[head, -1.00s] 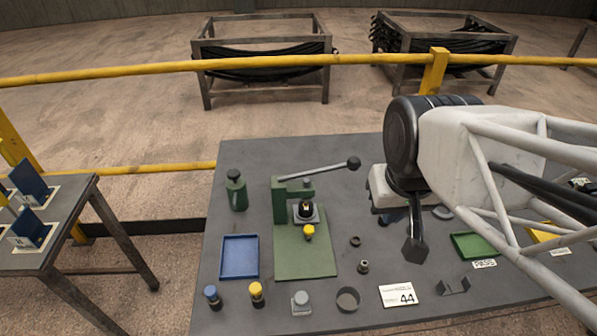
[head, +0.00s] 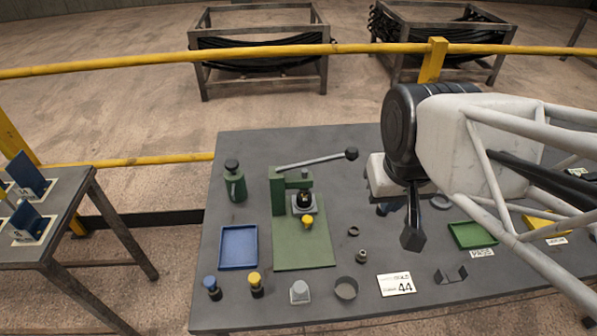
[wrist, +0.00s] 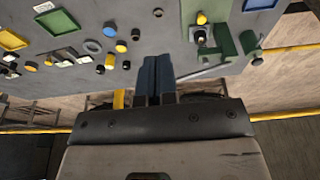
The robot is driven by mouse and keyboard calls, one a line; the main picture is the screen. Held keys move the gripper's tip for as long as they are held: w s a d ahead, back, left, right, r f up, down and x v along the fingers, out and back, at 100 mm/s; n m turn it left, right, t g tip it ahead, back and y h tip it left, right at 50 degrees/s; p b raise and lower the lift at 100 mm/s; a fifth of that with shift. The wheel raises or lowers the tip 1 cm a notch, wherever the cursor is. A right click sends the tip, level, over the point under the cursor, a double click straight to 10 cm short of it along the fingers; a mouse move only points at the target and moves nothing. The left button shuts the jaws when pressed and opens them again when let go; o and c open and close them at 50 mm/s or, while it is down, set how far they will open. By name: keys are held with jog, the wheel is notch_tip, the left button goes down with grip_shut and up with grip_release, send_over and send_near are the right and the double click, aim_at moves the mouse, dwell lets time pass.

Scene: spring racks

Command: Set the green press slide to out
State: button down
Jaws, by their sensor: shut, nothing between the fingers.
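The green press (head: 278,191) stands at the back of a green base plate (head: 305,255), with a long grey lever (head: 315,160) reaching right to a black ball. Its slide shows as a grey block (head: 297,211) under the press head, with a yellow knob (head: 307,222) at its front. The knob (wrist: 202,18) and press (wrist: 226,42) also show at upper right in the wrist view. My gripper (head: 412,238) is to the right of the press, above the table and apart from it. In the wrist view its fingers (wrist: 156,72) are together and empty.
A blue tray (head: 222,262) and a green bottle (head: 235,184) are left of the press. Blue (head: 212,286) and yellow (head: 255,282) knobs, a grey block (head: 299,294) and a ring cup (head: 346,288) line the front. A green tray (head: 455,242) is at right.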

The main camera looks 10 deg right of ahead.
jog(key=c, duration=1.8)
grip_release()
jog(key=shift+c, duration=0.2)
jog(key=o, duration=0.5)
jog(key=shift+w, duration=0.1)
jog(key=shift+o, duration=1.1)
jog(key=shift+w+a+f, duration=0.1)
jog(key=shift+w+f, duration=0.05)
jog(key=shift+w, duration=0.1)
jog(key=o, duration=0.3)
jog(key=w+a+f+n, duration=0.1)
jog(key=w+f, duration=0.1)
jog(key=w, duration=0.1)
jog(key=w+a+f+n+g, duration=0.1)
jog(key=w+a+f+n, duration=0.1)
jog(key=w+f, duration=0.1)
jog(key=w+a+f+n, duration=0.1)
jog(key=w+f, duration=0.2)
jog(key=w, duration=0.2)
jog(key=shift+a+n, duration=0.15)
jog(key=shift+n, duration=0.25)
jog(key=n+g, duration=0.2)
jog(key=n, duration=0.2)
send_over(307, 218)
jog(key=f, duration=1.1)
jog(key=shift+s+f, duration=0.2)
jog(key=shift+w+f, duration=0.1)
jog(key=shift+f, duration=0.2)
jog(key=shift+f, duration=0.1)
jog(key=shift+f, duration=3.8)
